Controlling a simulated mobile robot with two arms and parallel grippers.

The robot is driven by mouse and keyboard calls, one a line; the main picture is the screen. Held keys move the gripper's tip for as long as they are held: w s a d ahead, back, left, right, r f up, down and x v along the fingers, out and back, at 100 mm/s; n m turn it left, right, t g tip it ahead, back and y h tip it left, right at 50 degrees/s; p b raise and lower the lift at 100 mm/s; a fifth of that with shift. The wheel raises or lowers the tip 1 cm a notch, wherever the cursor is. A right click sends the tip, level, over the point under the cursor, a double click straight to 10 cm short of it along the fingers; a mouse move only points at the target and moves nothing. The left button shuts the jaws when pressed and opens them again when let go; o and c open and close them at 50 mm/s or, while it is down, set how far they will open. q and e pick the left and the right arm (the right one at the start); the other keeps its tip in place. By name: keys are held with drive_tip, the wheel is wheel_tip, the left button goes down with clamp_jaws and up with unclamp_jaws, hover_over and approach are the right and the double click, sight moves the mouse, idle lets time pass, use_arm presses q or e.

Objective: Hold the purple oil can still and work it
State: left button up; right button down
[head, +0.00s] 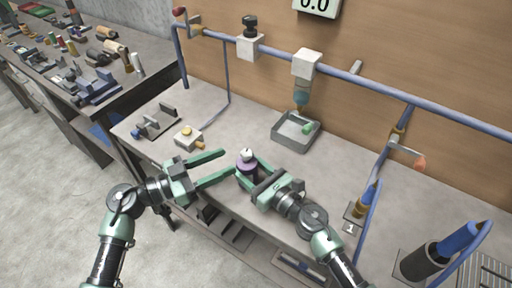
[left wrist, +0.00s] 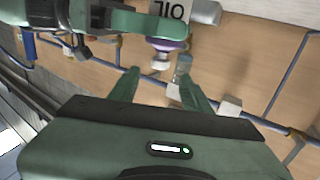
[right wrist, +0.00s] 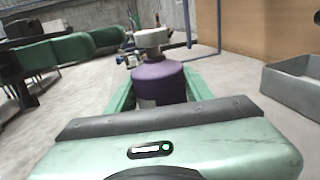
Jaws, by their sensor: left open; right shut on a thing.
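The purple oil can (head: 248,168) has a pale grey-white cap and stands upright near the front edge of the workbench. It also shows in the right wrist view (right wrist: 158,82), between the fingers of my right gripper. My right gripper (head: 246,172) is shut on the can's body from the right. My left gripper (head: 231,164) is open and empty, just left of the can, with its fingers pointing towards it. In the left wrist view the can (left wrist: 168,44) shows beyond the open left fingers, with "OIL" lettering on its white part.
A grey tray (head: 284,139) with a green item in it sits behind the can, under a hanging nozzle (head: 301,92). Blue pipes (head: 350,78) run along the back.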

sight(246, 156)
use_arm(q)
drive_tip(key=x, duration=1)
drive_tip(key=shift+d, duration=0.25)
drive_tip(key=shift+w, duration=0.15)
clamp_jaws()
